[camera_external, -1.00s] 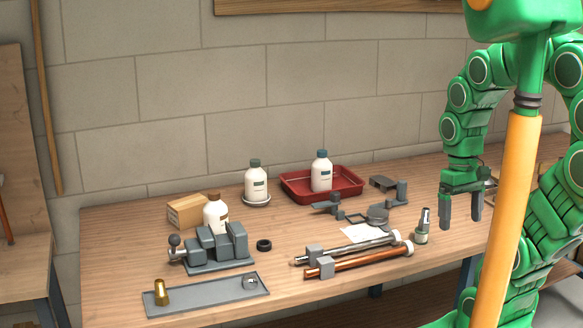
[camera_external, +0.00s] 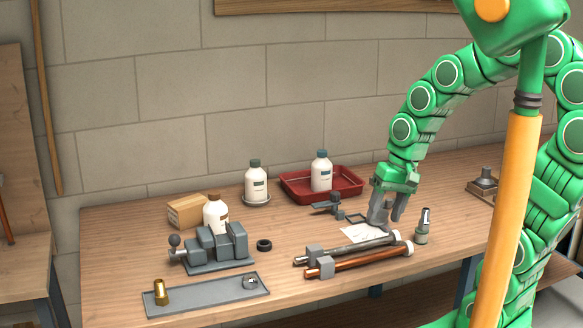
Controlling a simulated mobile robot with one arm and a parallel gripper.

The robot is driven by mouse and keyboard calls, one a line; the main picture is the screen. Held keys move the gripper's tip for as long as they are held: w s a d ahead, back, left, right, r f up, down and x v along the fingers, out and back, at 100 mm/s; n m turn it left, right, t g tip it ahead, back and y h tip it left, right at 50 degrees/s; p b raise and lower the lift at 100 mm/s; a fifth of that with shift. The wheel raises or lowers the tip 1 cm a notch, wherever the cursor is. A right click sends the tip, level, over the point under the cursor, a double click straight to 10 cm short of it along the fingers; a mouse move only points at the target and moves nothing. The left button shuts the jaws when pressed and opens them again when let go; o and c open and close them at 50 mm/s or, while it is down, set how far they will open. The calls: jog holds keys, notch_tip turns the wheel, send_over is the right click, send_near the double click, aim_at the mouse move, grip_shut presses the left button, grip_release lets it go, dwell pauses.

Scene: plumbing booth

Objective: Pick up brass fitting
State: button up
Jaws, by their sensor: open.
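The brass fitting (camera_external: 161,292) is a small gold-coloured cylinder with a wider base. It stands upright at the left end of a flat grey tray (camera_external: 215,296) near the front left of the bench. My gripper (camera_external: 386,220) is open and points down over the right part of the bench, behind the pipes and beside a white paper. It is far to the right of the brass fitting. I see nothing held between its fingers. The gripper hides part of the things behind it.
A grey vise (camera_external: 212,247) stands behind the tray, with a black ring (camera_external: 264,245) beside it. A grey pipe (camera_external: 350,250) and a copper pipe (camera_external: 365,259) lie across the middle. White bottles (camera_external: 256,184), a red tray (camera_external: 296,190) and a cardboard box (camera_external: 187,211) stand behind.

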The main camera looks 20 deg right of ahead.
jog(key=w+a+m+t+y, duration=0.1)
jog(key=w+a+y, duration=0.15)
jog(key=a, duration=0.45)
jog(key=w+a+m+y, duration=0.15)
jog(key=w+a, duration=0.25)
jog(key=a, duration=0.4)
jog(key=m+t+y, duration=0.4)
jog(key=m+t, duration=0.1)
jog(key=m, duration=1.3)
send_over(164, 286)
jog(key=s+d, duration=0.3)
jog(key=d, duration=0.1)
notch_tip(164, 286, down, 10)
jog(key=f+m+t, duration=0.1)
jog(key=f, duration=0.1)
jog(key=f+m, duration=0.2)
jog(key=a+f+m+t+h, duration=0.1)
jog(key=f+m, duration=0.1)
jog(key=shift+s+t, duration=0.15)
jog(key=shift+t, duration=0.15)
jog(key=shift+x, duration=1.2)
jog(key=shift+r+x, duration=0.15)
jog(key=shift+x, duration=0.8)
jog(key=shift+r+x, duration=0.15)
jog(key=shift+x, duration=1.75)
grip_shut()
